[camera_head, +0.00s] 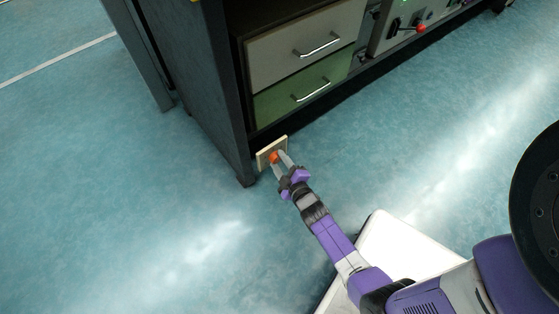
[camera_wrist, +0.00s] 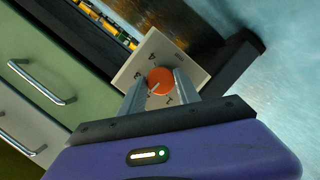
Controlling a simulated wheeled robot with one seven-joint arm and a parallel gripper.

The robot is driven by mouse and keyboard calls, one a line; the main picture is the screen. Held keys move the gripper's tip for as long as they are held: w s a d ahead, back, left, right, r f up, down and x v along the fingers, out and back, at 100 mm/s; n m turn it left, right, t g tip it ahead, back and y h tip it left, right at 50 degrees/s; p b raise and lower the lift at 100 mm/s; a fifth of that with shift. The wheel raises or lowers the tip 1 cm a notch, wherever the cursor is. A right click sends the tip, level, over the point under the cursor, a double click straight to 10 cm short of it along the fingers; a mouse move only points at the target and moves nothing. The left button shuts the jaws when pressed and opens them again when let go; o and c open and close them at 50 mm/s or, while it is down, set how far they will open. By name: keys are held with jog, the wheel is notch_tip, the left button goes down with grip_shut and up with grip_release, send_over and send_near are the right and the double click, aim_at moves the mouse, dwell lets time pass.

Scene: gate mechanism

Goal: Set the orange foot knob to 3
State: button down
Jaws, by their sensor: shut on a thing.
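The orange foot knob (camera_head: 274,158) sits on a small cream plate (camera_head: 264,163) low at the corner of the dark cabinet. In the wrist view the knob (camera_wrist: 160,81) is round with a pale pointer line toward its lower left. My gripper (camera_head: 280,161) reaches the knob from the lower right. In the wrist view its two fingers (camera_wrist: 159,90) stand on either side of the knob and are shut on it. The fingers hide part of the plate's lower area.
Above the plate are a green drawer (camera_head: 301,92) and a grey drawer (camera_head: 305,45) with metal bar handles. A panel with a red-tipped lever (camera_head: 420,28) is at the upper right. The cabinet leg (camera_head: 245,180) stands beside the plate. The blue floor in front is clear.

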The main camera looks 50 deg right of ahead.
jog(key=p, duration=0.1)
jog(key=m+p, duration=0.1)
jog(key=shift+a+r+m+y+p, duration=0.1)
jog(key=shift+r+m+y+p, duration=0.2)
jog(key=shift+y, duration=0.1)
jog(key=shift+m+y+p, duration=0.6)
jog(key=shift+m+p, duration=0.4)
jog(key=shift+p, duration=0.25)
jog(key=m, duration=0.1)
jog(key=m+y+p, duration=0.1)
jog(key=shift+d+f+m, duration=0.2)
jog(key=shift+m, duration=0.1)
jog(key=shift+f+m+y, duration=0.1)
jog(key=shift+m+y, duration=0.4)
jog(key=shift+m, duration=0.4)
jog(key=shift+s+t, duration=0.1)
jog(key=shift+t, duration=0.2)
jog(key=c, duration=0.9)
grip_release()
jog(key=shift+p+v, duration=1.75)
jog(key=shift+v, duration=2.15)
